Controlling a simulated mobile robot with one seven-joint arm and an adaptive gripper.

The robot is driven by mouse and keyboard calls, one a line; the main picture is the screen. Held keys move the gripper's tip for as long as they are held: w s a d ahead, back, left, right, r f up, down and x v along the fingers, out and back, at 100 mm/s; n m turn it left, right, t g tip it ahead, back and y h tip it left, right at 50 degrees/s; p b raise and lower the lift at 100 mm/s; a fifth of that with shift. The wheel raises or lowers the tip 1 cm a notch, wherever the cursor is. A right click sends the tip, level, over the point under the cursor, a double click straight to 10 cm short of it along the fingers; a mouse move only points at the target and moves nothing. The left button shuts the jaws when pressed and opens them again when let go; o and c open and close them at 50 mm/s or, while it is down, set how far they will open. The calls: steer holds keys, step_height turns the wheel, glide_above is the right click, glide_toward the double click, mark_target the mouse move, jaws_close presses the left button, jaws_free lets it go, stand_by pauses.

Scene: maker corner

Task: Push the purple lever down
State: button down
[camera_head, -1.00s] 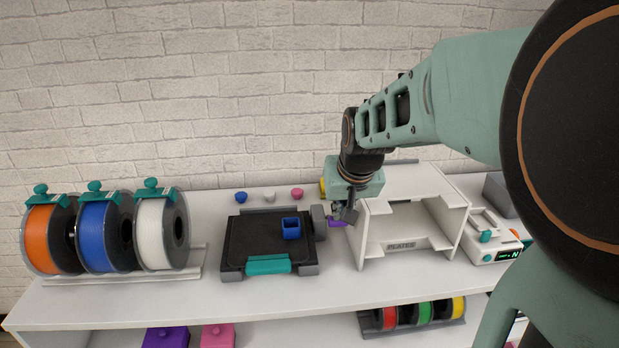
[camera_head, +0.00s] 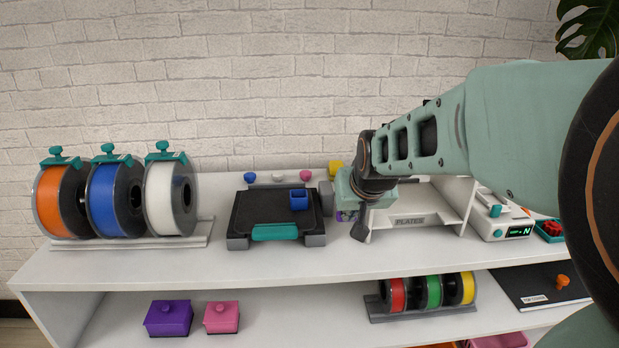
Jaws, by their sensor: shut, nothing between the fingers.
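The purple lever (camera_head: 344,215) shows as a small patch just right of the black print-bed machine (camera_head: 268,219), mostly hidden by my gripper. My gripper (camera_head: 360,234) points down in front of the left side of the white plates rack, with its dark fingers together and empty. The fingers lie just right of the visible purple patch. I cannot tell whether they touch the lever, or how far it is tilted.
The white plates rack (camera_head: 410,221) stands close on the right. A blue open cube (camera_head: 299,201) sits on the black bed. Spools of orange, blue and white filament (camera_head: 115,201) stand at the left. A small device with a green display (camera_head: 519,231) is at the right.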

steer(key=shift+s+f+b, duration=0.2)
steer(key=shift+f+b, duration=0.15)
steer(key=shift+f, duration=0.35)
steer(key=shift+r, duration=0.1)
